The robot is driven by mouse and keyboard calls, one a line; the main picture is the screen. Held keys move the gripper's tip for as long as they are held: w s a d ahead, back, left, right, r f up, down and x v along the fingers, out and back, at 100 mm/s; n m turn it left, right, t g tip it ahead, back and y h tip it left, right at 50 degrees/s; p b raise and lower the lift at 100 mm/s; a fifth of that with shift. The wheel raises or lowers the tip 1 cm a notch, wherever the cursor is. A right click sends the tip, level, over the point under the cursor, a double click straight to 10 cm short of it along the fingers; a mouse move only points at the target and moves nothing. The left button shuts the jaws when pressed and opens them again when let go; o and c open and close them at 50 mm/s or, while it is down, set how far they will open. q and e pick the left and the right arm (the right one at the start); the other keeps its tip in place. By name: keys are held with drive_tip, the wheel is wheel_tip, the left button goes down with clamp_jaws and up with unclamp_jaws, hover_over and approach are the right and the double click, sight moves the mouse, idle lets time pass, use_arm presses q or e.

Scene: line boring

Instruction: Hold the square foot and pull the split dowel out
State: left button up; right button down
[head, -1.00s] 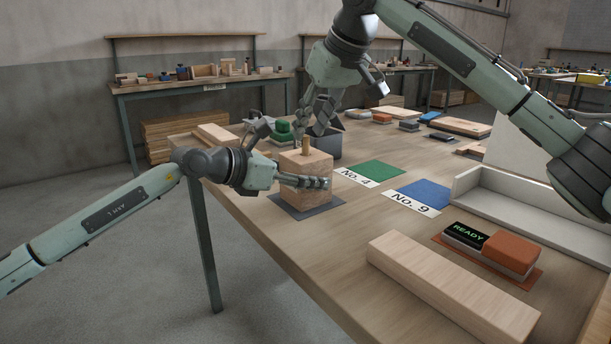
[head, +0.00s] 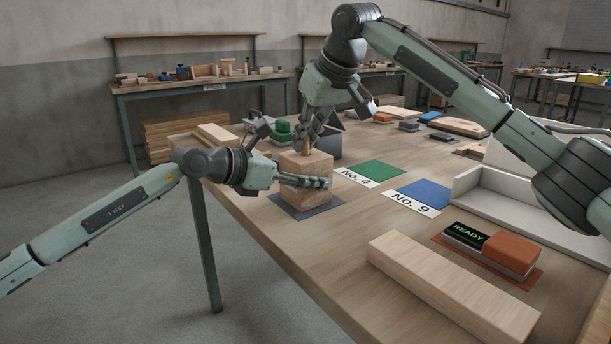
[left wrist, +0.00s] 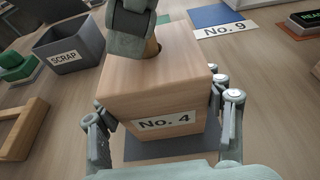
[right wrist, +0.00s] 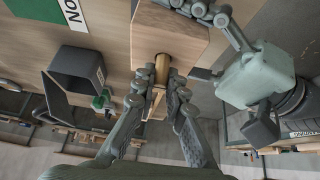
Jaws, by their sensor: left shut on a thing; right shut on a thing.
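The square foot (head: 305,182) is a wooden block standing upright on a dark mat (head: 307,209); in the left wrist view its face (left wrist: 160,85) bears a "No. 4" label. My left gripper (head: 303,182) is shut on the block, with fingers along both sides in the left wrist view (left wrist: 165,125). The dowel (head: 304,153) stands up from the block's top. My right gripper (head: 308,138) comes down from above and is shut on the dowel, which shows between the fingers in the right wrist view (right wrist: 161,72). The dowel's lower end is hidden in the block, and its split cannot be made out.
A grey scrap bin (left wrist: 70,47) stands just behind the block. A green mat (head: 380,172) and a blue mat (head: 424,194) lie to the right. A long wooden beam (head: 452,286) and a box reading READY (head: 466,234) are nearer.

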drive_tip(key=shift+r, duration=0.3)
idle(0.4)
drive_tip(key=shift+r, duration=0.7)
drive_tip(key=shift+r, duration=0.15)
drive_tip(key=shift+r, duration=3.85)
use_arm(q)
drive_tip(key=o, duration=1.6)
drive_tip(key=shift+a, duration=0.1)
